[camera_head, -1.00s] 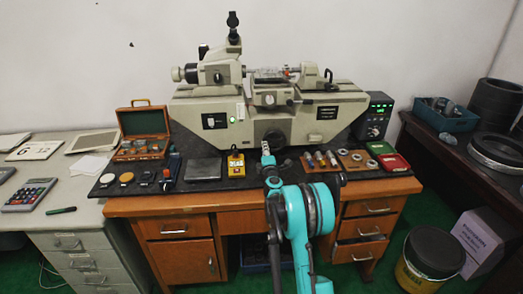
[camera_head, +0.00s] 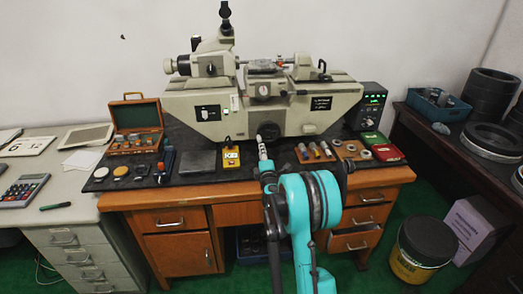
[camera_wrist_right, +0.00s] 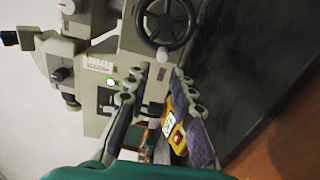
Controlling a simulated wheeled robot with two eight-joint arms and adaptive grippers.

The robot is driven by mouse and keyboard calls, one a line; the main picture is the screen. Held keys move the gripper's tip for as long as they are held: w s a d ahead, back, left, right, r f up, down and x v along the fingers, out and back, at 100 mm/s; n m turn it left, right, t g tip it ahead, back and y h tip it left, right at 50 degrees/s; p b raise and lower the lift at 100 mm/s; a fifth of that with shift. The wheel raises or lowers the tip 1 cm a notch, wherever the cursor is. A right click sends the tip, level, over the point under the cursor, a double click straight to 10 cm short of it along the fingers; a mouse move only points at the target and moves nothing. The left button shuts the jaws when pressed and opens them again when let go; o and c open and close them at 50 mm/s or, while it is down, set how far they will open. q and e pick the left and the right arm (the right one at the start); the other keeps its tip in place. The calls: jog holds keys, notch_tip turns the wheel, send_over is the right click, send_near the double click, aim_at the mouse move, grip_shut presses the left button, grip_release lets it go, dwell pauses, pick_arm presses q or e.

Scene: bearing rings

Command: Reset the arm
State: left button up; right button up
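My right arm is teal and reaches up over the front of the wooden desk in the head view. Its gripper (camera_head: 263,148) is mostly hidden behind the arm, with a pale finger showing in front of the measuring machine (camera_head: 262,105). In the right wrist view my right gripper (camera_wrist_right: 157,88) has its two fingers apart and nothing between them. The machine's dark handwheel (camera_wrist_right: 165,22) is beyond the fingertips. A yellow box (camera_wrist_right: 178,125) shows partly behind one finger. My left gripper is in neither view.
The yellow box (camera_head: 231,157) and a grey block (camera_head: 197,161) are left of the gripper. Small cylinders and rings on a wooden board (camera_head: 350,149) are to its right. An open wooden case (camera_head: 136,117) stands at the left. A bucket (camera_head: 422,249) stands on the floor at right.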

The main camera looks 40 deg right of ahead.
dwell(0.5)
jog(key=s+a+r+n+t+y, duration=0.1)
jog(key=a+r+n+y, duration=0.25)
jog(key=a+n, duration=0.45)
jog(key=s+a+r+n+y, duration=0.1)
jog(key=a+r+n+y, duration=0.3)
jog(key=a+n, duration=0.45)
jog(key=s+a+r+n+g+y, duration=0.25)
jog(key=s+a+n, duration=0.55)
jog(key=a+n, duration=0.6)
jog(key=s+a+f+n+g, duration=0.2)
jog(key=s+f+n, duration=0.1)
jog(key=s+n, duration=0.4)
jog(key=s+a+f+n+g, duration=0.25)
jog(key=s+n, duration=0.35)
jog(key=n, duration=0.3)
jog(key=s+f+n+g+h, duration=0.1)
jog(key=s+f+n, duration=0.2)
jog(key=s+n, duration=0.3)
jog(key=s+d+f+n+g, duration=0.1)
jog(key=s+f+n+g, duration=0.1)
jog(key=s+n, duration=0.4)
jog(key=shift+s+d+f+h, duration=0.15)
jog(key=shift+d+f+h, duration=0.2)
jog(key=shift+f, duration=0.3)
jog(key=shift+a, duration=0.1)
